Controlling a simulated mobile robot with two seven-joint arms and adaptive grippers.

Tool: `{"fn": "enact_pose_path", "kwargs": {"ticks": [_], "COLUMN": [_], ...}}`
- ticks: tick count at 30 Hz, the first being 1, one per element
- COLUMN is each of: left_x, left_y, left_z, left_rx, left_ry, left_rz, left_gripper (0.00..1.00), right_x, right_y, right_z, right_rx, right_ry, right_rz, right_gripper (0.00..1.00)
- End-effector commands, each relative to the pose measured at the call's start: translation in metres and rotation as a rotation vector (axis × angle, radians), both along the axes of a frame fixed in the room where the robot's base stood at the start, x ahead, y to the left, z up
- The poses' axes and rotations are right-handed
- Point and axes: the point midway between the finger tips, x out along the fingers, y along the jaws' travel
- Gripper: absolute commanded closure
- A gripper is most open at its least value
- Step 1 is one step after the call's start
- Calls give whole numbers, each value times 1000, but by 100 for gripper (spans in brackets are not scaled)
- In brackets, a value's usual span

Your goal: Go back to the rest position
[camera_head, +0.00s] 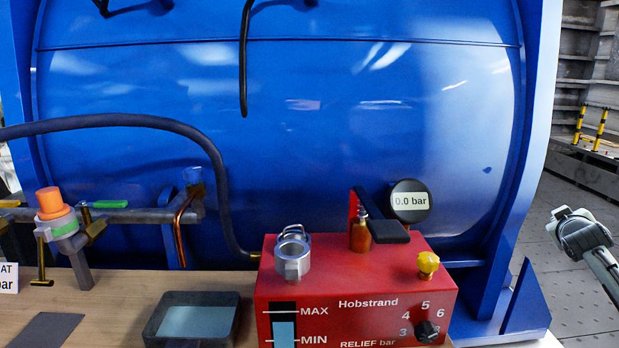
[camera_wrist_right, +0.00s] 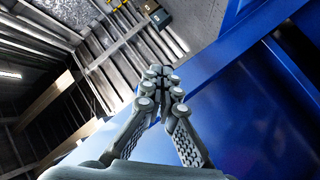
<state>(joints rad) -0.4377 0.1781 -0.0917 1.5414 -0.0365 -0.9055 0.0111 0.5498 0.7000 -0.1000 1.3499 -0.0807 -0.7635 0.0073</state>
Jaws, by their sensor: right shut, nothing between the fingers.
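My right gripper (camera_wrist_right: 160,80) shows in the right wrist view, with its fingers drawn together and nothing between them. It is in the air, with blue metal panels (camera_wrist_right: 240,125) beside and below it in the picture. In the head view a grey part of my right arm shows at the right edge, over the floor and clear of the bench. It touches nothing there that I can see. My left gripper is not in either view.
A red pump box (camera_head: 350,270) with a 0.0 bar gauge (camera_head: 410,201) stands on the wooden bench (camera_head: 115,290). Left of it are a dark tray (camera_head: 193,320) and a pipe with an orange cap (camera_head: 50,201). A large blue tank (camera_head: 340,130) fills the background. The floor (camera_head: 570,290) at right looks free.

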Motion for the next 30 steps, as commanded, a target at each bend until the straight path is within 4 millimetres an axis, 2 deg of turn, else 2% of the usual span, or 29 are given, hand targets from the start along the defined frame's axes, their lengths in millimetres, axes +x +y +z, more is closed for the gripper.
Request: {"fn": "enact_pose_path", "kwargs": {"ticks": [2, 3, 11, 14, 17, 18, 20, 24, 26, 30], "left_x": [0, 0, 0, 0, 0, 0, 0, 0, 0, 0], "left_y": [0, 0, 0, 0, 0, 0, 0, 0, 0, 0], "left_z": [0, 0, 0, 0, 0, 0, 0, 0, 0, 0], "left_rx": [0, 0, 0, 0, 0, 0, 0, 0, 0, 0], "left_ry": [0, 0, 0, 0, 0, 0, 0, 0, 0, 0], "left_rz": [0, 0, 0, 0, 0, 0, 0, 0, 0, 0], "left_gripper": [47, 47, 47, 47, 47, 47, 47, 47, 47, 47], "right_x": [-15, -20, -46, -66, -96, -111, -135, -201, -232, -312], "right_y": [-7, -3, 48, 73, 103, 116, 136, 181, 201, 246], "right_z": [-25, -42, -151, -202, -260, -284, -318, -391, -419, -474], "right_rx": [73, 98, 149, 180, 221, 240, 268, 339, 371, 449], "right_ry": [84, 120, 245, 307, 382, 414, 462, 573, 619, 728], "right_rz": [-67, -80, -23, -4, 18, 25, 35, 52, 56, 56], "right_gripper": [100, 100, 100, 100, 100, 100, 100, 100, 100, 100]}}
